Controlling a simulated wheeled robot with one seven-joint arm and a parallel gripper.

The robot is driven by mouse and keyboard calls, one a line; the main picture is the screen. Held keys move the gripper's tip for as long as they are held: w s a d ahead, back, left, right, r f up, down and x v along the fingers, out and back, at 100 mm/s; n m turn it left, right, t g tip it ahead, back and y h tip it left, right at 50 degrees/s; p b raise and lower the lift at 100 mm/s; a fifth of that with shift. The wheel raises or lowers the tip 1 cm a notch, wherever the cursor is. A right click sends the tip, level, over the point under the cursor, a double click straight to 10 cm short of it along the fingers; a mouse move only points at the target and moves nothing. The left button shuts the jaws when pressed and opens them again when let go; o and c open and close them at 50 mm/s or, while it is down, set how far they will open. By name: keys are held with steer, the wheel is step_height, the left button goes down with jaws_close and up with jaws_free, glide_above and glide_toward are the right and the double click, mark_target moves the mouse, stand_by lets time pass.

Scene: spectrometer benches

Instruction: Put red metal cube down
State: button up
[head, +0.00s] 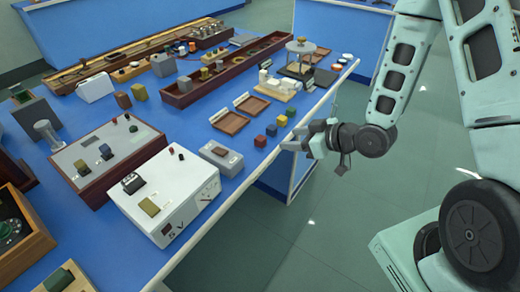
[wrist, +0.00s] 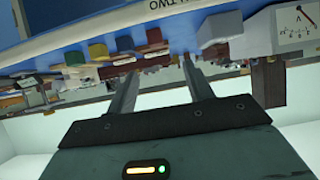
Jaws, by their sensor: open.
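The red metal cube (head: 260,141) sits on the blue bench top near its front edge. My gripper (head: 294,138) is just to the right of it at the bench edge, with its fingers pointing toward the cube. In the wrist view my gripper (wrist: 162,74) is open, with nothing between the two fingers. A red cube (wrist: 154,36) shows there beyond the fingertips, apart from them. The head view does not show clearly how far the fingertips are from the cube.
A blue cube (head: 271,130) and a yellow cube (head: 282,120) stand in a row behind the red one. A grey box (head: 221,158) and a white power supply (head: 165,200) are to the left. Brown trays (head: 229,122) lie behind. The floor at right is clear.

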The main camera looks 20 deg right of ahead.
mark_target(261, 138)
steer(key=b+x, duration=0.5)
steer(key=x, duration=0.3)
steer(key=shift+d+x, duration=0.15)
steer(key=shift+x, duration=1.25)
steer(key=shift+d+x, duration=0.2)
steer(key=shift+x, duration=1.25)
steer(key=shift+w, duration=0.2)
steer(key=c, duration=1.1)
jaws_close()
steer(key=shift+r, duration=0.1)
